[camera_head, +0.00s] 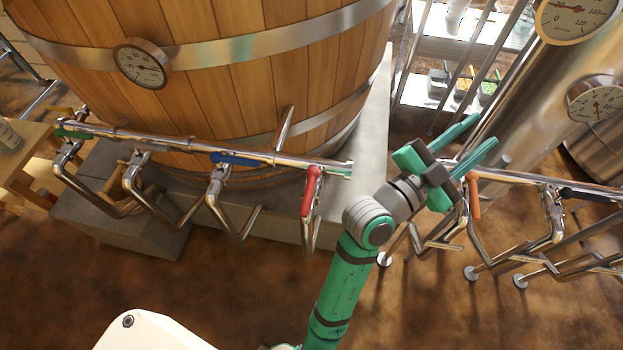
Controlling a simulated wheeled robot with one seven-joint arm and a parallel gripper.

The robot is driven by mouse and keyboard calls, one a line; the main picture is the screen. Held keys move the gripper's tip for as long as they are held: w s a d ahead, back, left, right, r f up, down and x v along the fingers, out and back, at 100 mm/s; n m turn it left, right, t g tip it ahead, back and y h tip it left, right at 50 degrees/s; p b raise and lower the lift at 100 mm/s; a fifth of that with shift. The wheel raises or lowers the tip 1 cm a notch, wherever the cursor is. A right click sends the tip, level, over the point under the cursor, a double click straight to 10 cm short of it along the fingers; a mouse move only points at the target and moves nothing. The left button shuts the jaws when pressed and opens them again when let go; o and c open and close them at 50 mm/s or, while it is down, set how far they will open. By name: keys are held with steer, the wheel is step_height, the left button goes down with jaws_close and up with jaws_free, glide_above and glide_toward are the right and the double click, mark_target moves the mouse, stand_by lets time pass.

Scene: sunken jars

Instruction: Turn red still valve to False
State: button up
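A red valve handle (309,190) hangs down from the right end of a steel pipe rack (185,143) in front of the wooden vat. It points downward, slightly tilted, above a bent steel spout. An orange valve handle (473,196) points down on a second steel pipe rack (540,180) at the right. My gripper (482,132) has two green fingers spread apart, with nothing visible between them. It is up and to the right of the red handle, well apart from it, and appears over the left end of the right rack. Its body hides part of that rack.
The wooden vat (230,90) stands on a grey plinth (372,130). Bent spouts project forward. The brown floor in front is clear.

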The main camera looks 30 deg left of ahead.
step_height(320, 180, up, 4)
steer(key=d+m+g+h, duration=0.1)
steer(key=m+g+h, duration=0.25)
steer(key=m, duration=0.35)
steer(key=m+g+y, duration=1.4)
steer(key=m+g, duration=0.1)
glide_above(307, 198)
step_height(307, 198, down, 12)
steer(key=shift+a+f, duration=0.15)
steer(key=shift+f, duration=0.1)
steer(key=shift+s+a+f, duration=0.1)
steer(key=shift+f, duration=0.1)
steer(key=f, duration=0.4)
steer(key=shift+d, duration=0.3)
steer(key=shift+w+f, duration=0.2)
steer(key=shift+f, duration=0.4)
steer(key=shift+w+f, duration=0.2)
steer(key=shift+f, duration=0.4)
steer(key=shift+s+d+f, duration=0.1)
steer(key=shift+d+f, duration=0.05)
steer(key=shift+d, duration=0.1)
steer(key=shift+f, duration=0.2)
steer(key=shift+s+a+f, duration=0.1)
steer(key=shift+s+a, duration=0.25)
steer(key=shift+a, duration=0.15)
steer(key=shift+w+d, duration=0.15)
steer(key=shift+d, duration=0.05)
jaws_close()
